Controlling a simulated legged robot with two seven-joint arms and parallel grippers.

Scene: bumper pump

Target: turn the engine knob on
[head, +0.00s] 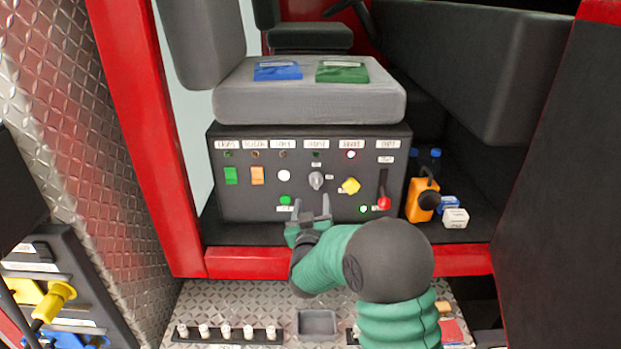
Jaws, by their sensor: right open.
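A dark control panel (240,205) stands under the grey seat. It bears a grey knob (316,180) near its middle and a yellow knob (350,186) to the right of that. The labels above are too small to read, so I cannot tell which knob is the engine's. My right gripper (311,205) is open, with its fingers pointing up just below the grey knob in the picture. Nothing shows between the fingers, and I cannot tell whether they touch the panel. My left gripper is not in view.
The panel also has a green switch (231,176), an orange switch (257,175) and a red-tipped lever (383,202). A blue packet (278,71) and a green packet (342,72) lie on the seat. An orange container (420,199) stands right of the panel. A red sill (230,263) runs in front.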

